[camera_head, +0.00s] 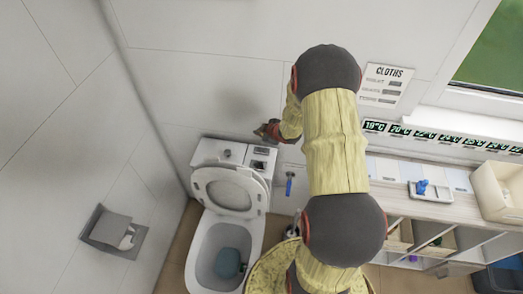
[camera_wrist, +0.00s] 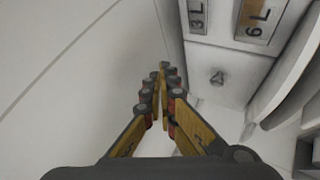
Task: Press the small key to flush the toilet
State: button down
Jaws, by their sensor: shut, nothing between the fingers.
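The white toilet (camera_head: 198,245) stands at the wall with its lid raised and seat bowl open. On top of its cistern (camera_head: 207,150) is a flush plate. In the wrist view the small key (camera_wrist: 197,14), marked 3 L, sits left of the larger key (camera_wrist: 258,17), marked 6 L. My gripper (camera_head: 261,131) is above the wall end of the cistern, near the flush plate. In the wrist view my gripper (camera_wrist: 164,70) has its fingertips together and empty, left of and apart from the small key. The head view shows the keys too small to read.
A small knob (camera_wrist: 217,78) is on the cistern. A paper holder (camera_head: 112,231) is on the left wall. A blue-handled item (camera_head: 290,183) hangs right of the toilet. A shelf unit (camera_head: 395,176) with a cream bin (camera_head: 492,190) stands at the right.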

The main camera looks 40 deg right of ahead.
aim_at(258, 149)
jog(key=shift+f, duration=0.15)
notch_tip(258, 149, down, 9)
jog(key=b, duration=0.7)
jog(key=shift+r, duration=0.2)
dwell(1.1)
jog(key=shift+f+b, duration=0.35)
jog(key=shift+b, duration=0.15)
jog(key=shift+f+b, duration=0.75)
jog(key=shift+f, duration=0.25)
dwell(0.9)
jog(key=shift+r+p, duration=1.15)
jog(key=shift+r, duration=0.25)
jog(key=shift+r+p, duration=2.1)
jog(key=shift+r, duration=0.45)
